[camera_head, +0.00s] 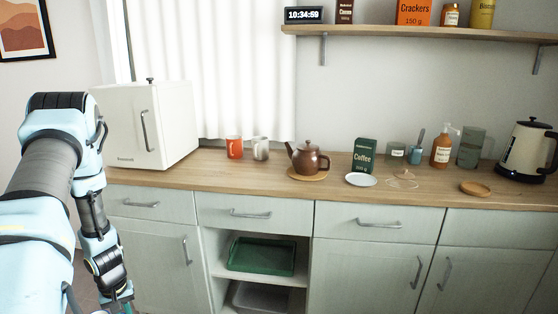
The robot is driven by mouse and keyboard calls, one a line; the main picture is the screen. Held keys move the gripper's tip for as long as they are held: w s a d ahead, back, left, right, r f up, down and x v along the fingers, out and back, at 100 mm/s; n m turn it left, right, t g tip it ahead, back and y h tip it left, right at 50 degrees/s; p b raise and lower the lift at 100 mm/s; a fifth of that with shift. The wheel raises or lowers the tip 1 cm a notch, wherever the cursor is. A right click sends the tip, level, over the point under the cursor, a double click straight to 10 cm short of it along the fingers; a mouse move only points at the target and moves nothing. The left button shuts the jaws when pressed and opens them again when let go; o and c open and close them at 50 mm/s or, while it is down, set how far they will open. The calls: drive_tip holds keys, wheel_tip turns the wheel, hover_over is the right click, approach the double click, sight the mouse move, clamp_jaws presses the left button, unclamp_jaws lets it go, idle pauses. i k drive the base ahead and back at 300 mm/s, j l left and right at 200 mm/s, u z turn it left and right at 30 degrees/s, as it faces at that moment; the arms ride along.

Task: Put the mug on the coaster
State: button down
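Two mugs stand side by side on the wooden counter, right of the white cabinet: a red mug (234,148) with a pale mark and a grey-white mug (260,149). A round wooden coaster (475,188) lies empty at the right, in front of the kettle. A brown teapot (310,158) stands on another round wooden piece (301,178). My gripper (120,305) hangs low at the bottom left, in front of the lower cabinets and far from mugs and coaster. Its fingers are cut off by the frame edge, so its opening cannot be told.
Between teapot and coaster are a white saucer (361,180), a green coffee box (365,155), a pale disc (403,181), a small jar (396,152), a blue cup (415,155) and a pump bottle (441,149). A kettle (527,152) stands far right. The counter front is mostly clear.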

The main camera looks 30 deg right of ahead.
sight(475, 189)
drive_tip(key=k+l, duration=0.15)
drive_tip(key=l, duration=0.3)
drive_tip(key=k+l+z, duration=0.15)
drive_tip(key=l, duration=0.8)
drive_tip(key=k+l+z, duration=0.1)
drive_tip(key=l, duration=0.4)
drive_tip(key=k+l+z, duration=0.1)
drive_tip(key=l, duration=0.35)
drive_tip(key=k, duration=0.05)
